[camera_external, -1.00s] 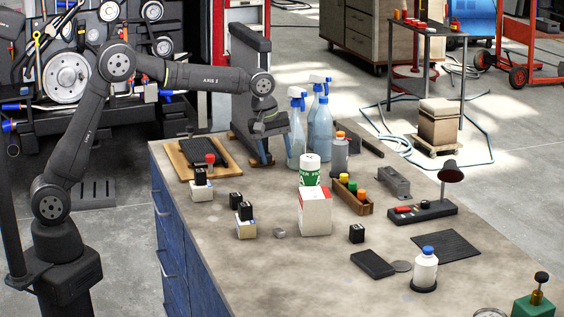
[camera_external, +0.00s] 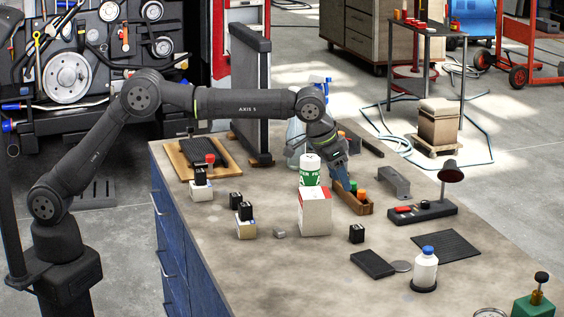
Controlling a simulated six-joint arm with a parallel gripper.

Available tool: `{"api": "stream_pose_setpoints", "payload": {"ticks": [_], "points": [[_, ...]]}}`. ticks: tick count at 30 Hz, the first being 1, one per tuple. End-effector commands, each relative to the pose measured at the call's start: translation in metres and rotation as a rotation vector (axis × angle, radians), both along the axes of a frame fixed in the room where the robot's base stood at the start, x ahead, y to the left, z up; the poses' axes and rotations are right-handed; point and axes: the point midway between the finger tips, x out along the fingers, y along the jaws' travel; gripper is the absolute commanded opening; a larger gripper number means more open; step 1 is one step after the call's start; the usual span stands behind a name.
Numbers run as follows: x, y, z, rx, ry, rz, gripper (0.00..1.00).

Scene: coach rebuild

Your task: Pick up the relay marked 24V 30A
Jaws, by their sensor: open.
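Several small black cube-shaped parts that look like relays are on the bench; their markings are too small to read. One (camera_external: 200,176) sits on a white box at the left. One (camera_external: 236,199) and another (camera_external: 245,211) are close together near the middle, the nearer one on a small white-and-yellow box. One more (camera_external: 357,233) stands alone on the bench to the right of the red-and-white carton. My gripper (camera_external: 344,180) is open, pointing down at the left end of the wooden tray, behind and above the lone black cube. It partly hides the tray's contents.
The wooden tray (camera_external: 363,207) holds small capped bottles. A green-and-white can (camera_external: 310,170) stands behind the red-and-white carton (camera_external: 315,212), close left of my gripper. Spray bottles stand behind my wrist. A grey bracket (camera_external: 393,182) is to the right.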

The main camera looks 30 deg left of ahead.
Motion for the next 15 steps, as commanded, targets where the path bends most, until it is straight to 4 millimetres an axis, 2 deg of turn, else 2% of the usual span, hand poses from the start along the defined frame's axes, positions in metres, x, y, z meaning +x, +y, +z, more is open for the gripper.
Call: {"api": "stream_pose_setpoints", "payload": {"ticks": [12, 15], "points": [[0.022, -0.022, -0.078, 0.003, 0.001, -0.001, 0.55], [0.027, -0.027, -0.092, 0.001, 0.0, -0.001, 0.55]]}}
